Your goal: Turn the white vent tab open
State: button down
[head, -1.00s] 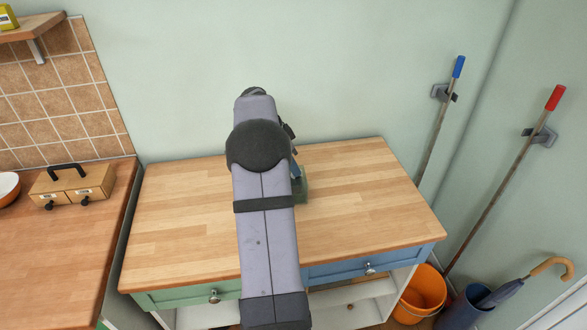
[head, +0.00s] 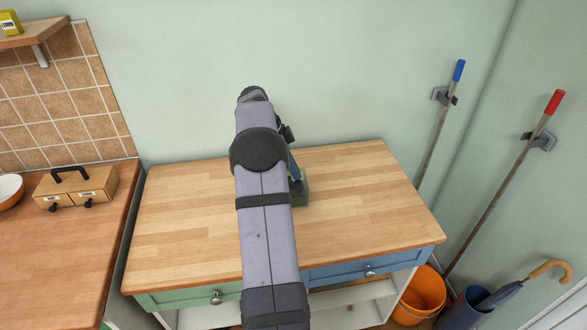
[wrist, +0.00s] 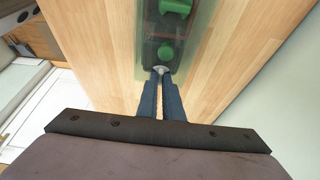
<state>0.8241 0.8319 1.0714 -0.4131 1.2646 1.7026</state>
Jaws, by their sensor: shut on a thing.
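In the wrist view, a green fixture (wrist: 148,30) stands on the wooden top with green knob-like parts (wrist: 166,52) on it. A small pale tab (wrist: 160,69) shows at its near end, right at my fingertips. My gripper (wrist: 160,76) has its two dark blue fingers close together, shut on the pale tab. The fingers hide most of the tab, so its exact angle cannot be told. In the head view, part of the green fixture (head: 304,190) shows to the right of my arm, which hides the rest; a bit of blue finger shows just above it.
The wooden top (head: 190,220) around the fixture is clear. A pale green wall (head: 340,80) rises behind it. A small drawer box (head: 85,188) stands on the left counter. Two poles, an orange bucket (head: 422,295) and an umbrella are at the right.

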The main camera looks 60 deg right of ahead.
jog(key=c, duration=1.9)
grip_release()
jog(key=shift+r, duration=0.1)
jog(key=b+v, duration=0.1)
jog(key=v, duration=0.6)
jog(key=shift+w+a, duration=0.1)
